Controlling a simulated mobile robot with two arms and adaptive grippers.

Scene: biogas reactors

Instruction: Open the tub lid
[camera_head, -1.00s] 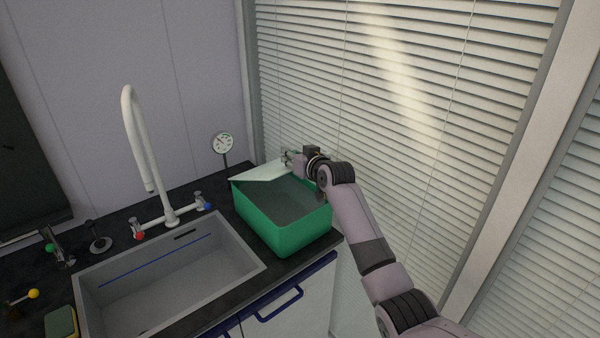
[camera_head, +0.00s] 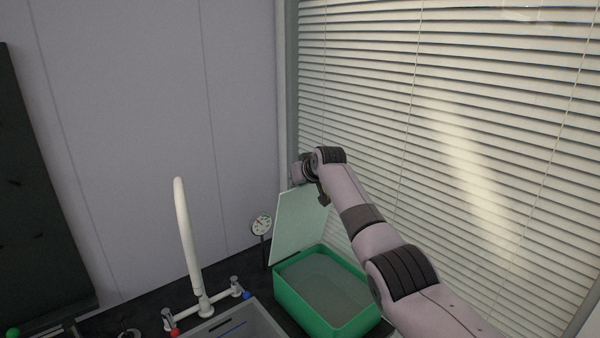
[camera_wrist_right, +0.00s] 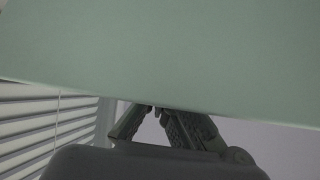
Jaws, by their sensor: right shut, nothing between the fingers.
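The green tub (camera_head: 334,321) stands on the dark counter with its top open and a grey-green surface visible inside. Its pale green lid (camera_head: 300,225) stands steeply raised at the tub's back left edge. My right gripper (camera_head: 298,176) is at the lid's upper edge, and its fingertips are mostly hidden in the head view. In the right wrist view the lid (camera_wrist_right: 160,55) fills the upper part, and the fingers (camera_wrist_right: 158,112) are together just below its edge, with nothing held between them. Whether they touch the lid cannot be told. My left gripper is not in view.
A white tap (camera_head: 187,235) and a sink (camera_head: 235,328) are left of the tub. A round gauge (camera_head: 261,224) stands close to the lid's left side. Window blinds (camera_head: 430,120) rise behind and to the right of the tub.

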